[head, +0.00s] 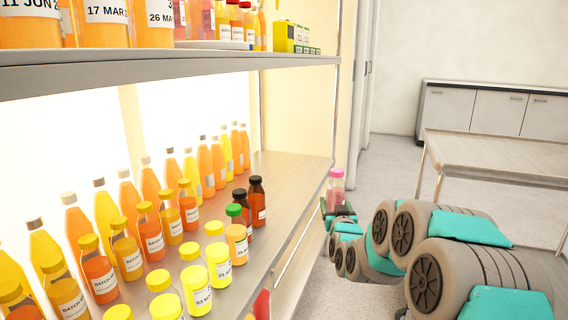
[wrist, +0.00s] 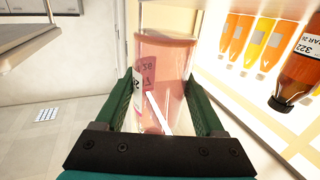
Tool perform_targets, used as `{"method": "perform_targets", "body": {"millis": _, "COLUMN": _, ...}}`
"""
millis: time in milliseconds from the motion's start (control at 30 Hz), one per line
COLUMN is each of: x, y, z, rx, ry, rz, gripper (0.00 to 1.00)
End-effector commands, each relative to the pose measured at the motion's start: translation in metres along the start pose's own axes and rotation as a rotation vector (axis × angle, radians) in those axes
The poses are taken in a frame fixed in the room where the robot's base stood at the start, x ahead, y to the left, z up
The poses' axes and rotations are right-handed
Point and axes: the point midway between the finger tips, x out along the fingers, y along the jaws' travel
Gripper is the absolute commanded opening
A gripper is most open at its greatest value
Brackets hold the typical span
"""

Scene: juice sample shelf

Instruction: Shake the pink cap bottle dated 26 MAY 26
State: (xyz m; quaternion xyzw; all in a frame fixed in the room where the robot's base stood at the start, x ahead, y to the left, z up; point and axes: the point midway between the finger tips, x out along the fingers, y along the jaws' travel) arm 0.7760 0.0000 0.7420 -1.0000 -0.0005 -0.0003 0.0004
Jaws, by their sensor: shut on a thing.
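A bottle with a pink cap and pale pink contents (head: 336,188) is held upright at the end of my arm, right of the shelf's edge. My gripper (head: 338,209) is shut around its lower part. In the wrist view the clear bottle with pink liquid (wrist: 165,70) stands between the two green fingers of my gripper (wrist: 163,85). A label shows on its left side, partly seen through the bottle; its date cannot be read. The cap is outside the wrist view.
The lower shelf (head: 285,168) holds several orange and yellow bottles (head: 103,275), and dark-capped ones (head: 257,200) near its right end. The upper shelf (head: 200,62) holds more bottles. A metal table (head: 500,155) stands at right. Open floor lies between.

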Motion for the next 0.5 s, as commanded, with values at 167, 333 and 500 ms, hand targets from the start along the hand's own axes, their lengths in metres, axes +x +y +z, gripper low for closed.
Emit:
{"method": "perform_targets", "body": {"millis": 167, "x": 0.017, "y": 0.007, "z": 0.001, "rx": -0.001, "ry": 0.001, "rz": 0.002, "gripper": 0.00}}
{"method": "perform_targets", "body": {"millis": 333, "x": 0.069, "y": 0.027, "z": 0.001, "rx": -0.002, "ry": 0.002, "rz": 0.003, "gripper": 0.00}}
{"method": "perform_targets", "body": {"millis": 500, "x": 0.024, "y": 0.009, "z": -0.002, "rx": 0.001, "ry": -0.001, "rz": -0.003, "gripper": 0.00}}
